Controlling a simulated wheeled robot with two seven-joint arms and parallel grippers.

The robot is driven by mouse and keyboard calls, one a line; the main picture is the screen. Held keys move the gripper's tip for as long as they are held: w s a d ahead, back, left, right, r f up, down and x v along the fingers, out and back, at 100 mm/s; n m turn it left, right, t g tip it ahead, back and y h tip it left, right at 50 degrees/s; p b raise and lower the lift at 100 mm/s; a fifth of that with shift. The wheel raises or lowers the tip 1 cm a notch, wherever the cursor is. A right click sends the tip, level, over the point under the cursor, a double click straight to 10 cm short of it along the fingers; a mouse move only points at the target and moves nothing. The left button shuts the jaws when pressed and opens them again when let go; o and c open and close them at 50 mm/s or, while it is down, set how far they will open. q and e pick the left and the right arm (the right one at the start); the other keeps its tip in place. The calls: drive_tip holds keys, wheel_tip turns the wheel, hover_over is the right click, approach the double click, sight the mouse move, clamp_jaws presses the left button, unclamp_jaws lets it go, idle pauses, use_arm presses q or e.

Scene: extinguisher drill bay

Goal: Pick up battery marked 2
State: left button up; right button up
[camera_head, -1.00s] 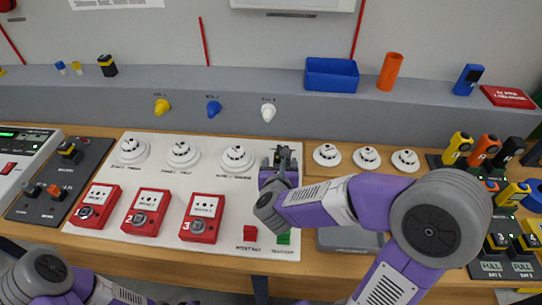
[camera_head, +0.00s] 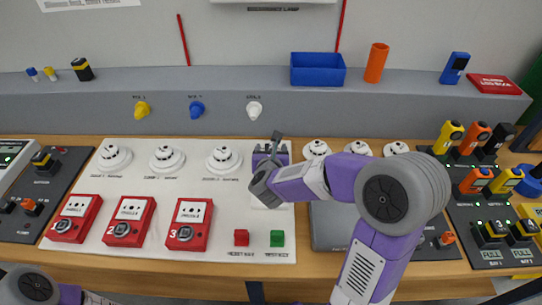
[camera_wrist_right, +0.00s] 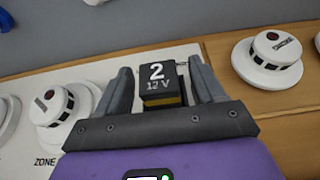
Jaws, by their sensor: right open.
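The battery marked 2 (camera_wrist_right: 158,84) is a black block with white "2" and "12 V" lettering and a yellow band low down. In the right wrist view it stands between the two fingers of my right gripper (camera_wrist_right: 160,66), which is open. Narrow gaps show between it and the fingers. In the head view my right gripper (camera_head: 272,148) is over the right end of the white panel, and I cannot make out the battery there. My left gripper is out of view; only part of my left arm shows at the lower left.
White detectors (camera_head: 223,159) stand on the panel left of my right gripper, others (camera_head: 317,149) to its right. Red call points (camera_head: 190,224) and a green test key (camera_head: 277,238) are nearer. A black-and-yellow battery (camera_head: 82,69) sits on the grey shelf; others stand in the charger (camera_head: 490,234).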

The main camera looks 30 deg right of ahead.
drive_tip(key=c, duration=1.2)
clamp_jaws()
drive_tip(key=shift+r, duration=0.1)
